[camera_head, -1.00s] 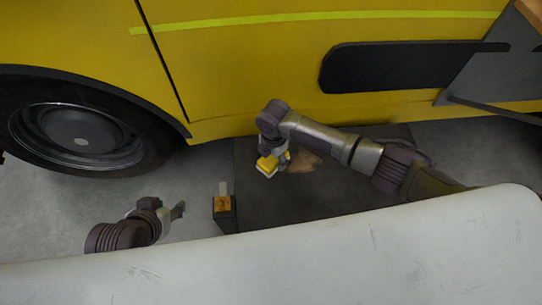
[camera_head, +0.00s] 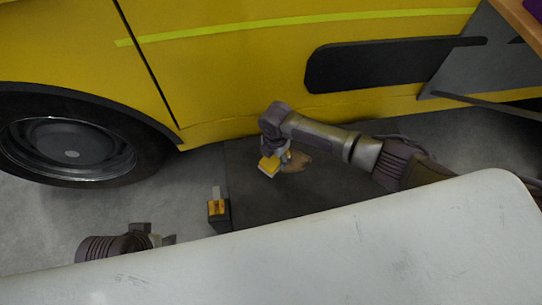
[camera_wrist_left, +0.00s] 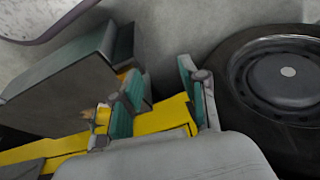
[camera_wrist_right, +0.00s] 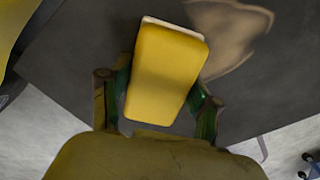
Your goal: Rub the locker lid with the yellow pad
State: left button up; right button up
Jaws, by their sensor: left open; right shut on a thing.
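The yellow pad (camera_head: 269,165) has a pale edge layer and is held between the fingers of my right gripper (camera_head: 282,159). In the right wrist view the pad (camera_wrist_right: 165,75) sits between both green-lined fingers, over the dark grey locker lid (camera_wrist_right: 100,40). A tan stain (camera_wrist_right: 228,35) shows on the lid beside the pad, partly hidden by it. In the head view the lid (camera_head: 260,200) lies below the yellow vehicle, with the stain (camera_head: 296,162) just right of the pad. I cannot tell whether the pad touches the lid. My left gripper (camera_head: 168,239) is open and empty, left of the lid.
A small black block with an orange front (camera_head: 218,211) stands at the lid's left edge. The yellow vehicle (camera_head: 230,70) and its wheel (camera_head: 70,145) border the far side. A broad white surface (camera_head: 330,255) fills the near side and hides the lid's near part.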

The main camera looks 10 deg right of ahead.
aim_at(293, 159)
jog(key=shift+s+d+p, duration=0.2)
jog(key=shift+d+p, duration=0.35)
jog(key=shift+d, duration=1.2)
pick_arm(q)
jog(key=shift+p+x, duration=0.55)
jog(key=shift+x, duration=0.85)
pick_arm(e)
jog(key=shift+d+r, duration=0.1)
jog(key=shift+d, duration=1.25)
